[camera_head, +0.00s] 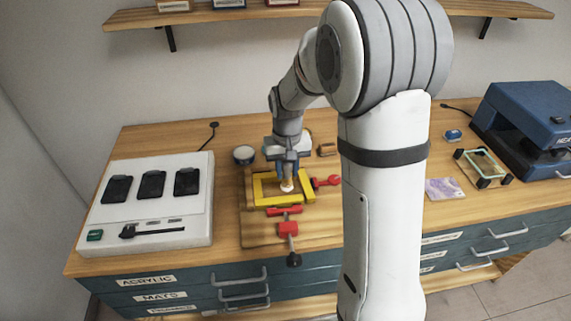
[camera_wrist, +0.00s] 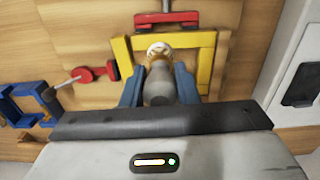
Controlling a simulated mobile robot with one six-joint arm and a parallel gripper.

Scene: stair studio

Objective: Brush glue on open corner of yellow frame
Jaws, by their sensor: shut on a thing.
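The yellow frame (camera_head: 258,191) lies on a wooden work board (camera_head: 258,229) on the bench. In the wrist view, the frame (camera_wrist: 123,58) has its left bar and top bar meeting near the upper left; whether a gap shows there is hard to tell. My gripper (camera_head: 287,172) points down over the frame. In the wrist view, its blue fingers (camera_wrist: 158,84) are shut on a grey-handled brush (camera_wrist: 158,88). The brush's pale round head (camera_wrist: 159,50) is over the top bar, near that corner. I cannot tell whether it touches.
Red clamps stand in front of the frame (camera_head: 288,229) and right of it (camera_head: 327,182). A blue bracket (camera_wrist: 30,103) is at the wrist view's left. A round jar (camera_head: 244,154) stands behind. A white panel (camera_head: 150,208) is left, a blue machine (camera_head: 525,120) right.

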